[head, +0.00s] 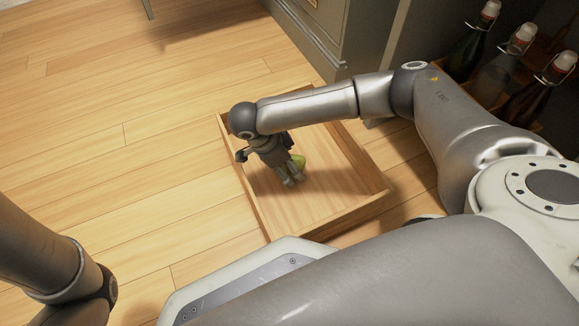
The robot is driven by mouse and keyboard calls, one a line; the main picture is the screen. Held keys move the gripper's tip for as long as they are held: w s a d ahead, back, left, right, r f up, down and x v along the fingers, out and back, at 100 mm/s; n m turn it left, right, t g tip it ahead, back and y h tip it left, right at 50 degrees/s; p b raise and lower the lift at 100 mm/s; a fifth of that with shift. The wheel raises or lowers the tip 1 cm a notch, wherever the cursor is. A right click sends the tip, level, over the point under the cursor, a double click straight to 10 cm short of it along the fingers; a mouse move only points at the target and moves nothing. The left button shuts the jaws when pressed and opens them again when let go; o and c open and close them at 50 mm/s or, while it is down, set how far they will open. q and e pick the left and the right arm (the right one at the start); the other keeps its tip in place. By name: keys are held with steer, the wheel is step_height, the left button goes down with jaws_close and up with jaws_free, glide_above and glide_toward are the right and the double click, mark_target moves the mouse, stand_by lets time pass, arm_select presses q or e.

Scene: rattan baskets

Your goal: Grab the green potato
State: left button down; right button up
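The green potato (299,160) is inside a shallow wooden box (345,212) on the floor, towards its far side. Only a yellow-green part of the potato shows; the rest is hidden behind my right gripper (291,180). My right arm comes in from the right over the box, and the gripper points down into it, right beside the potato in the picture. Its fingertips look close together, but I cannot tell whether they are open, shut or touching the potato. My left arm shows at the lower left, with its gripper outside the view.
Several swing-top bottles (518,55) stand in a wooden crate at the upper right. A grey cabinet (335,30) stands behind the box. The wooden floor (110,110) to the left is clear. The box has low walls around the gripper, and its near part is empty.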

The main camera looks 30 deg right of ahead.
steer(key=shift+c, duration=0.2)
steer(key=c, duration=1.1)
steer(key=shift+r, duration=0.1)
steer(key=shift+r+p, duration=0.4)
step_height(320, 180, up, 3)
steer(key=shift+w+a+r+p, duration=0.1)
steer(key=shift+w+a+p, duration=0.05)
steer(key=shift+p, duration=1)
steer(key=w+a+r+p, duration=0.2)
steer(key=w+a+r, duration=0.1)
steer(key=w+a+r+p, duration=0.2)
steer(key=w+r+p, duration=0.1)
steer(key=w, duration=0.1)
steer(key=w+a+r+p, duration=0.3)
steer(key=shift+w+a, duration=0.3)
